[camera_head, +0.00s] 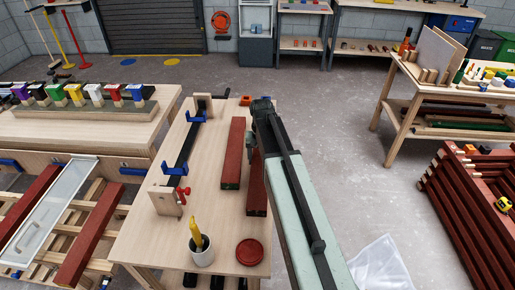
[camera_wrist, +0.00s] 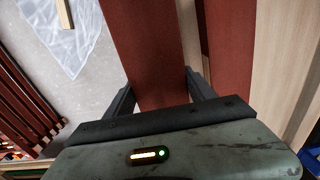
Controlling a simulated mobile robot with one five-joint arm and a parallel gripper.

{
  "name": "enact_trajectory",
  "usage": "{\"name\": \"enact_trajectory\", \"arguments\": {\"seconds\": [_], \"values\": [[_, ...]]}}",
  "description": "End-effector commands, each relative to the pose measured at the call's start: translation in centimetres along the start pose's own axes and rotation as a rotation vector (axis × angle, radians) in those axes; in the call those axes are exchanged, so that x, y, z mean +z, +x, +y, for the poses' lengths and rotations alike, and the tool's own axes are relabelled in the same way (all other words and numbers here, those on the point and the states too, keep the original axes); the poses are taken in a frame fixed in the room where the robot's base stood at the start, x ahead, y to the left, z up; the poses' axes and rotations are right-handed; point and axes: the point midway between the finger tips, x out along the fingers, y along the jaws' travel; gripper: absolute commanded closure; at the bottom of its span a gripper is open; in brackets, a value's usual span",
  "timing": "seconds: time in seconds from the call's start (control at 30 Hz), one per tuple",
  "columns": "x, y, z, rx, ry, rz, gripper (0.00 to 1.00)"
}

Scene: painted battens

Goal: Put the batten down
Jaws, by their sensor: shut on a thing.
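A red-brown batten (camera_head: 257,193) is partly covered by my arm near the right edge of the wooden table (camera_head: 213,232). My gripper (camera_head: 251,140) is shut on this batten; in the wrist view its two fingers (camera_wrist: 160,85) stand on either side of the held batten (camera_wrist: 148,45). A second red-brown batten (camera_head: 232,155) lies on the table just to the left, roughly parallel, and shows to the right in the wrist view (camera_wrist: 230,50). A narrow gap separates the two. I cannot tell whether the held batten touches the tabletop.
A black bar with blue clamps (camera_head: 176,170) runs along the table's left side. A cup with a yellow item (camera_head: 202,252) and a red round lid (camera_head: 250,252) stand at the near end. Crumpled clear plastic (camera_head: 381,266) lies on the floor at right.

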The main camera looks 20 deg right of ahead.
Motion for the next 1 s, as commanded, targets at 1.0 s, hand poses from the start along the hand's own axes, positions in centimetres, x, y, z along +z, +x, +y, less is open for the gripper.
{"name": "enact_trajectory", "arguments": {"seconds": [1.0], "values": [[-12.1, 5.1, -2.5, 0.0, 0.002, 0.0, 1.0]]}}
